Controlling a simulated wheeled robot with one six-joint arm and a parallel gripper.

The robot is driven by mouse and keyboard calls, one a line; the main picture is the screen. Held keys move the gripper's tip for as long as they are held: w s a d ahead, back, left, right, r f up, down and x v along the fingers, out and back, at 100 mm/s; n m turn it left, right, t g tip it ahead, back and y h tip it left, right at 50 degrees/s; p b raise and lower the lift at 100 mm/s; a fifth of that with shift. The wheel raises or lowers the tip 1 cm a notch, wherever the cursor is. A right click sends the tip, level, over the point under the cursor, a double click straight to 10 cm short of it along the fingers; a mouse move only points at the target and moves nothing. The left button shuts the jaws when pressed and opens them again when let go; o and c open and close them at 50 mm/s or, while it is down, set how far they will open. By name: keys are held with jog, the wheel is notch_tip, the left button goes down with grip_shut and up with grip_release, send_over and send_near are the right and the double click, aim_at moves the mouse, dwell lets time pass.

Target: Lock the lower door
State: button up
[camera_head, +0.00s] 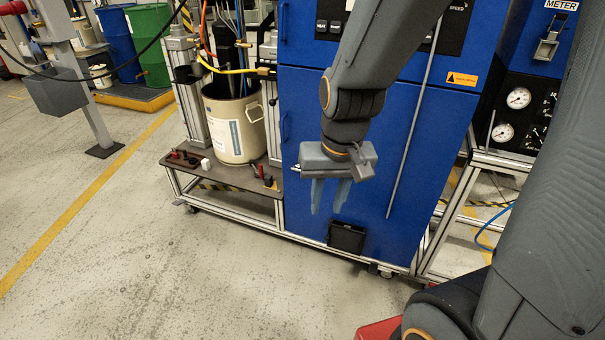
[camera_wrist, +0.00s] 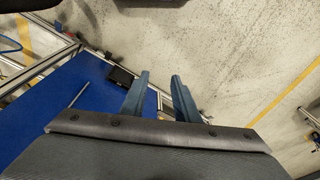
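The lower door (camera_head: 350,130) is the large blue panel of the cabinet; it looks flush with the frame. A slim blue handle (camera_head: 285,126) is on its left edge. A long thin grey rod (camera_head: 408,145) runs down its right part. No lock is clearly seen; my arm covers part of the door. My gripper (camera_head: 326,210) hangs in front of the door's lower left part, fingers pointing down. Its two fingers stand apart and empty, also in the wrist view (camera_wrist: 160,80). There the blue door (camera_wrist: 65,95) is on the left.
A black box (camera_head: 347,237) is at the cabinet's foot, below my gripper. A cream drum (camera_head: 228,130) stands on a low platform (camera_head: 225,173) to the left. Gauges (camera_head: 519,97) are on the right. The grey floor (camera_head: 170,265) in front is clear.

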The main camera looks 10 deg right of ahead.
jog(key=w+a+f+m+t+b, duration=0.2)
jog(key=w+f+b, duration=0.2)
jog(key=w, duration=0.3)
jog(key=w+a+f+m+t+b, duration=0.2)
jog(key=w+f+b, duration=0.3)
jog(key=w, duration=0.2)
jog(key=m+t+h+b, duration=0.4)
jog(key=m+t+b, duration=0.5)
jog(key=b, duration=1)
send_near(296, 170)
jog(key=a+r+m+g, duration=0.2)
jog(key=a+r, duration=0.2)
jog(key=a, duration=0.1)
jog(key=w+d+f+m+h+b, duration=0.2)
jog(key=w+m+b, duration=0.1)
jog(key=b, duration=0.2)
jog(key=w+d+f+m+t+h+b, duration=0.1)
jog(key=w+d+f+m+h+b, duration=0.1)
jog(key=b, duration=0.3)
jog(key=w+d+f+m+t+h+b, duration=0.1)
jog(key=w+d+f+m+h+b, duration=0.1)
jog(key=b, duration=0.4)
jog(key=shift+w+d+f+m+h, duration=0.15)
jog(key=shift+w+d+m+h, duration=0.1)
jog(key=shift+w+m, duration=0.15)
jog(key=shift+w+d+f+m+h, duration=0.1)
jog(key=shift+w+f+m+h, duration=0.15)
jog(key=shift+w+m, duration=0.2)
grip_shut()
